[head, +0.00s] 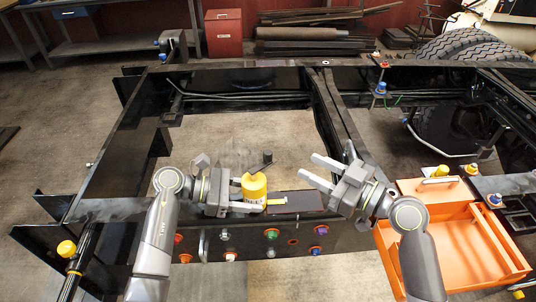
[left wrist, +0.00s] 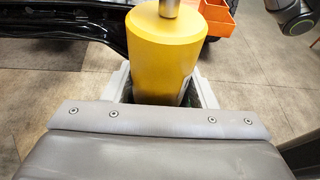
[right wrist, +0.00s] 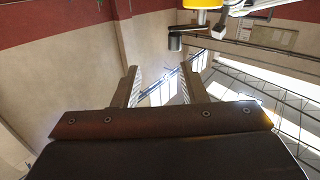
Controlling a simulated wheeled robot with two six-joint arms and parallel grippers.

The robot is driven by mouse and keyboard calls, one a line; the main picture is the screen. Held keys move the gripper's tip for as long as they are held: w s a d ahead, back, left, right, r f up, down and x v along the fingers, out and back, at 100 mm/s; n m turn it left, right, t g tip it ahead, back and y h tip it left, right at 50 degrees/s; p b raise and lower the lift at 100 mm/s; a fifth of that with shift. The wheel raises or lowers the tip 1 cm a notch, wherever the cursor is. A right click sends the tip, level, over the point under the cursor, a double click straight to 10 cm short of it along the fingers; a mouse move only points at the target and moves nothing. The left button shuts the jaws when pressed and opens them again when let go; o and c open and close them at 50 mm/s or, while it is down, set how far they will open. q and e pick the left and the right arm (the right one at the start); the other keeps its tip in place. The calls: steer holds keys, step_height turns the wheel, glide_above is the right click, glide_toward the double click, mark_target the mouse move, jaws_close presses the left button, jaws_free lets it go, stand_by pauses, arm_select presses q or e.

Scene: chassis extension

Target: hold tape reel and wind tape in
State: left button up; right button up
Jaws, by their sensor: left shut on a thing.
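The yellow tape reel (head: 254,190) stands upright near the front beam of the chassis. A black crank (head: 262,161) sits on its top. A short strip of yellow tape (head: 276,201) sticks out to the right. My left gripper (head: 244,194) is shut around the reel's body; the left wrist view shows the reel (left wrist: 165,55) between its fingers with a metal shaft on top. My right gripper (head: 318,172) is open and empty, to the right of the crank and apart from it. In the right wrist view the reel (right wrist: 203,4) shows at the top edge.
The black chassis frame (head: 95,175) surrounds an open gap over the floor. Its front beam carries several coloured plugs (head: 225,237). An open orange toolbox (head: 515,262) is at the right, beside my right arm. Tyres (head: 455,45) and a red cabinet (head: 223,40) stand behind.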

mark_target(268, 155)
steer(key=shift+y, duration=0.3)
steer(key=x, duration=0.3)
steer(key=s+a+x, duration=0.1)
steer(key=x, duration=0.7)
steer(key=shift+s+a+f, duration=0.25)
steer(key=shift+s+f, duration=0.05)
steer(key=shift+f, duration=0.1)
steer(key=shift+c, duration=0.2)
jaws_close()
steer(key=shift+w+g, duration=0.1)
steer(key=shift+g, duration=0.3)
